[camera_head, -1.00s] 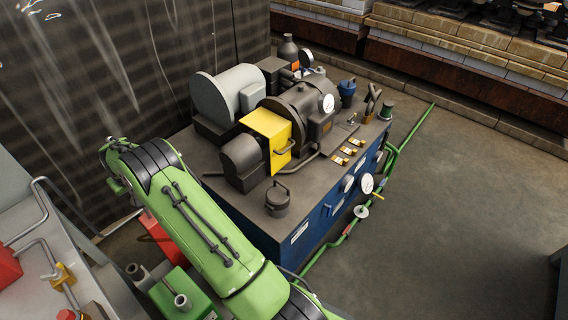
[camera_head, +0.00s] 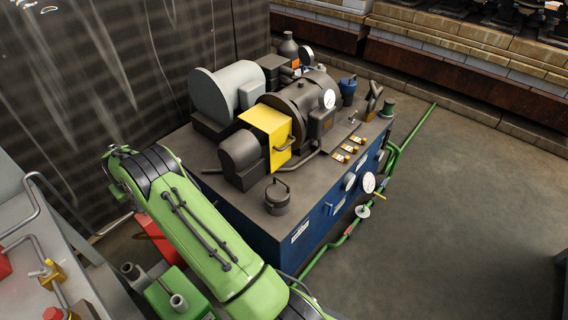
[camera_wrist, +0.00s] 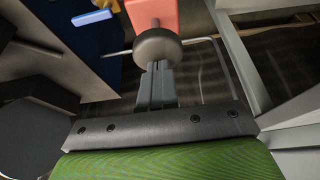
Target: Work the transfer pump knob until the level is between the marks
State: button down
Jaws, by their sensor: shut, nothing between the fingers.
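In the wrist view a round grey knob (camera_wrist: 157,46) sits on a short stem from a salmon-red block (camera_wrist: 152,12). I take it to be the pump knob. My gripper (camera_wrist: 156,68) is shut and empty, with its grey fingers pointing at the knob's near side. I cannot tell whether the fingertips touch it. In the head view my green arm hides the gripper and the knob, and a red block (camera_head: 164,240) shows only partly beside the arm. I cannot make out a level or its marks.
A blue-sided machine bench (camera_head: 288,235) with motors and a yellow guard (camera_head: 265,132) stands beyond my arm. Gauges (camera_head: 369,183) and a green pipe (camera_head: 340,243) line its side. A green box (camera_head: 172,300) with grey stubs is close at lower left. Floor at right is clear.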

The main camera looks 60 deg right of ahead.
jog(key=shift+s, duration=0.1)
notch_tip(320, 180, up, 8)
jog(key=p, duration=0.4)
jog(key=shift+p, duration=0.4)
jog(key=shift+r, duration=0.15)
